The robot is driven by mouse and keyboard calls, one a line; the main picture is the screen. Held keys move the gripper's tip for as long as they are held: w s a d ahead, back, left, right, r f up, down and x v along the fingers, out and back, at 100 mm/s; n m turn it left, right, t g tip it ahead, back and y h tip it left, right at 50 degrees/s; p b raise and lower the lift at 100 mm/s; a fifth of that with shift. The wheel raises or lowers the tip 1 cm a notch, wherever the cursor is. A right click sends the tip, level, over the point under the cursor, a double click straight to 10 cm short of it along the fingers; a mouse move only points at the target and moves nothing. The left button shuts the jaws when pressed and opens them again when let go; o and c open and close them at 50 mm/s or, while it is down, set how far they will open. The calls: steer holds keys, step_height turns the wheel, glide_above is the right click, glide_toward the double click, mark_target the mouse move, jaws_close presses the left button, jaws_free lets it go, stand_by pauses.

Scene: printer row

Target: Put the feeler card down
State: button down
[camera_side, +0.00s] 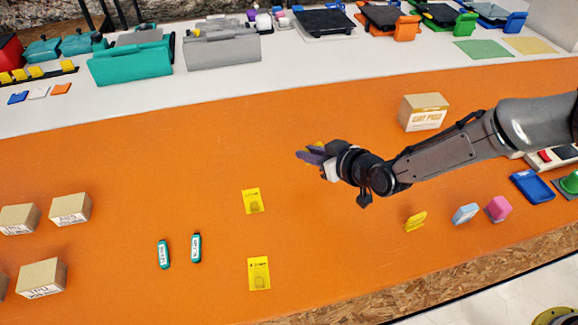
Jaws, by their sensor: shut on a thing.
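My gripper (316,155) is over the orange work surface (330,230), right of the middle of the picture, pointing left. It is shut on a small piece taken to be the feeler card. Purple and a bit of yellow show at the fingertips, but the piece is too small and too covered by the fingers to tell its outline. It appears to be held above the surface, clear of other things. Two flat yellow cards lie on the surface to the lower left, an upper card (252,201) and a lower card (259,273).
Two green-and-white tubes (196,248) lie left of the cards. Several cardboard boxes (70,209) stand at the left; another box (424,112) stands behind my arm. A yellow piece (416,221), a blue block (465,214) and a pink block (498,208) are at right. The surface's middle has free room.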

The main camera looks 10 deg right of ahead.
glide_above(288, 175)
step_height(288, 175, down, 7)
steer(key=shift+d+r, duration=0.1)
steer(key=shift+r, duration=0.05)
steer(key=shift+f, duration=1.45)
steer(key=shift+f, duration=0.15)
steer(key=c, duration=0.8)
jaws_free()
steer(key=shift+r, duration=0.2)
steer(key=v, duration=1.2)
steer(key=shift+s+f, duration=0.1)
